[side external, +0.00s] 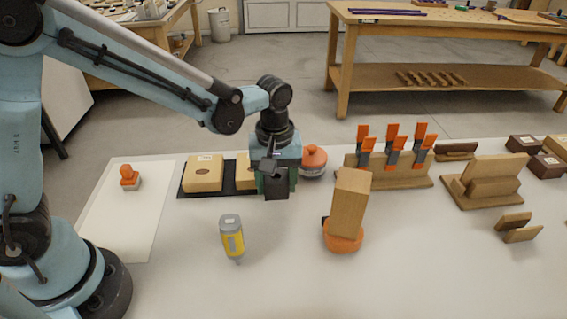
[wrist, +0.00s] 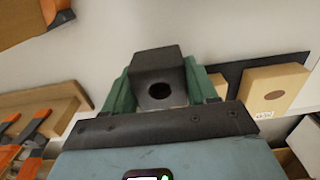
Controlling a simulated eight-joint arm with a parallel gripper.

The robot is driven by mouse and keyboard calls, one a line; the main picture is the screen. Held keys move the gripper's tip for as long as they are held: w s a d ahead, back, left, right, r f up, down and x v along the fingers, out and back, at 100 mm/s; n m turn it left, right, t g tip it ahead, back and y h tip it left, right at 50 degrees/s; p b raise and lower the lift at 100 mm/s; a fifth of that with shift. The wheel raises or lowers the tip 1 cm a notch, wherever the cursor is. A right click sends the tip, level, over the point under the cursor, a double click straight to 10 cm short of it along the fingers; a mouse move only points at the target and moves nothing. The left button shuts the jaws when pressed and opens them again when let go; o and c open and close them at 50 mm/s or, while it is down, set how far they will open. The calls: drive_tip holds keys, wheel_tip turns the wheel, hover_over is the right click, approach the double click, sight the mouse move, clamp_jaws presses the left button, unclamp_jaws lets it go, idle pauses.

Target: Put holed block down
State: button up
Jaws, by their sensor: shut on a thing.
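The holed block is a dark block with a round hole in its face. In the wrist view the holed block (wrist: 150,68) sits between the two green fingers of my gripper (wrist: 160,88), which is shut on it. In the side view the dark block (side external: 276,189) shows below my gripper (side external: 276,178), just right of the black mat. Whether its underside touches the white table (side external: 300,285) is hard to tell.
A black mat (side external: 220,193) carries two light wooden blocks with round marks, the nearer one (side external: 203,174) clear. An orange-topped round jar (side external: 313,161) stands close right of my gripper.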

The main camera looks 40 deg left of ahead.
sight(276, 193)
drive_tip(key=shift+f, duration=1.65)
drive_tip(key=shift+f, duration=0.15)
drive_tip(key=o, duration=1.1)
drive_tip(key=shift+c, duration=0.2)
